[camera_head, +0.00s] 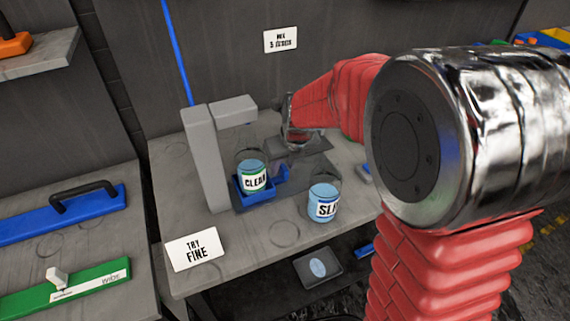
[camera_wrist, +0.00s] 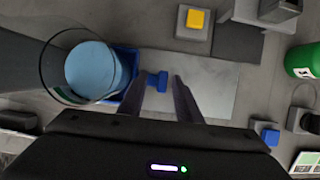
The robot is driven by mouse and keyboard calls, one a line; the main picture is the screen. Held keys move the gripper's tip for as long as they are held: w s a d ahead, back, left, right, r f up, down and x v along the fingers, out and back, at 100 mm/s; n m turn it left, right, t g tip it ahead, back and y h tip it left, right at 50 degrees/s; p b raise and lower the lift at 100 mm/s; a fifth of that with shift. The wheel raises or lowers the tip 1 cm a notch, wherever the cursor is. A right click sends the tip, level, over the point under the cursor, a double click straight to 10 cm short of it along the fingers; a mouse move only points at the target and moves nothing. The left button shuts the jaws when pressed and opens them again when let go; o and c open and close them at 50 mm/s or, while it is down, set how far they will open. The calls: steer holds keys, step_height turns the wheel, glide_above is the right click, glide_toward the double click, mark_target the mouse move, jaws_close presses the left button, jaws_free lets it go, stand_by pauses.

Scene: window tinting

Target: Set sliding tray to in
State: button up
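The blue sliding tray (camera_head: 262,200) is at the foot of a grey stand on the bench and bears a glass jar labelled CLEAR (camera_head: 252,178). In the wrist view, a blue edge of the tray (camera_wrist: 128,62) shows beside the jar with blue contents (camera_wrist: 88,70). The tray's small blue handle (camera_wrist: 157,81) sticks out to the right. My gripper (camera_wrist: 160,82) is open, with one finger on each side of the handle and a visible gap to the right finger. Whether the fingers are level with the handle cannot be told. In the head view, my gripper (camera_head: 298,138) is behind the jars, its fingertips unclear.
The grey stand (camera_head: 205,165) rises left of the tray. A second jar with blue contents (camera_head: 323,205) stands near the bench's front right. A yellow button (camera_wrist: 195,18), a green bottle (camera_wrist: 302,60) and a blue button (camera_wrist: 268,134) surround a pale bare plate (camera_wrist: 215,85).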

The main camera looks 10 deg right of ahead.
steer(key=v, duration=1.3)
steer(key=shift+r, duration=0.1)
steer(key=shift+s, duration=0.1)
steer(key=s+d+n, duration=0.1)
steer(key=s+n, duration=0.9)
steer(key=n, duration=0.6)
steer(key=s+d+n+t+h, duration=0.1)
steer(key=s+n, duration=1)
steer(key=n, duration=0.6)
steer(key=shift+s+d, duration=0.3)
steer(key=shift+d, duration=0.1)
steer(key=shift+r, duration=0.1)
